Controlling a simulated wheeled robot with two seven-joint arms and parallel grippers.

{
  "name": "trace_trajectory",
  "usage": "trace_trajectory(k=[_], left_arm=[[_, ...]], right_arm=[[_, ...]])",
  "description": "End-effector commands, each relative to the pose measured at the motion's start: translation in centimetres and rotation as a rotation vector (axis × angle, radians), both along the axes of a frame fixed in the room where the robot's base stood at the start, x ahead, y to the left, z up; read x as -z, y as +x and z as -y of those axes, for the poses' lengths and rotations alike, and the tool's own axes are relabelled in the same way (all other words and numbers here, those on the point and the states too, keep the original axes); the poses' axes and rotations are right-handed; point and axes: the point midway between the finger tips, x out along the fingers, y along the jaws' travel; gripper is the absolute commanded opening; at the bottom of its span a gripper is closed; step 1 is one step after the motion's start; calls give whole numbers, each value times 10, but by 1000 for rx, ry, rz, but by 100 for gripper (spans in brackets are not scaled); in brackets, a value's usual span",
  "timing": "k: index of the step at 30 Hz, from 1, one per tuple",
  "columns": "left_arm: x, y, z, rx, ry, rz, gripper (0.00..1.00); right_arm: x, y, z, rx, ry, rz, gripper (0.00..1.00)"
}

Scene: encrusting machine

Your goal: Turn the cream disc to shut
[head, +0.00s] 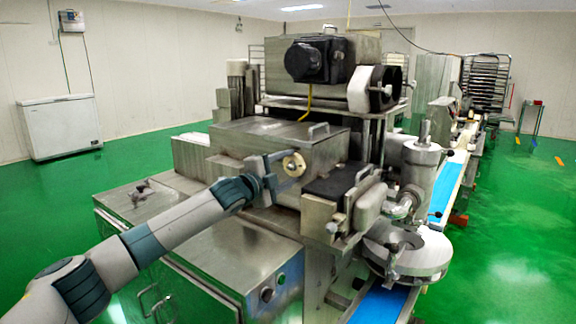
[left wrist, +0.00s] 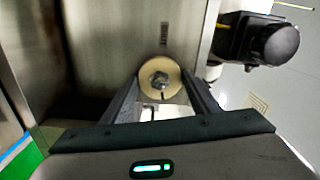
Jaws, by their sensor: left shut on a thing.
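The cream disc (head: 294,164) is on the front face of the steel machine box, with a round metal centre. In the left wrist view the cream disc (left wrist: 160,78) sits between the far ends of the two fingers. My left gripper (head: 279,168) reaches it from the left in the head view and is shut on it. The left gripper's fingers (left wrist: 158,92) lie on either side of the disc in the left wrist view. A small dark mark or slot shows below the disc's centre. My right gripper is in neither view.
The steel machine (head: 282,140) fills the middle, with a black motor unit (head: 318,58) on top. A blue conveyor belt (head: 443,188) runs along its right side. A white chest freezer (head: 60,127) stands at the back left. The green floor at left is clear.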

Motion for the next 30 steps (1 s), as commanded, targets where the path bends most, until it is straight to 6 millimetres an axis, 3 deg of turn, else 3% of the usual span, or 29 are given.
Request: trace_trajectory(k=[12,27,28,30], left_arm=[[1,0,0,1,178,127,33],[2,0,0,1,198,141,33],[2,0,0,1,198,141,62],[2,0,0,0,197,142,74]], right_arm=[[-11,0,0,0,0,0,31],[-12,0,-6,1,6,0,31],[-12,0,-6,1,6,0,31],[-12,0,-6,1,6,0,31]])
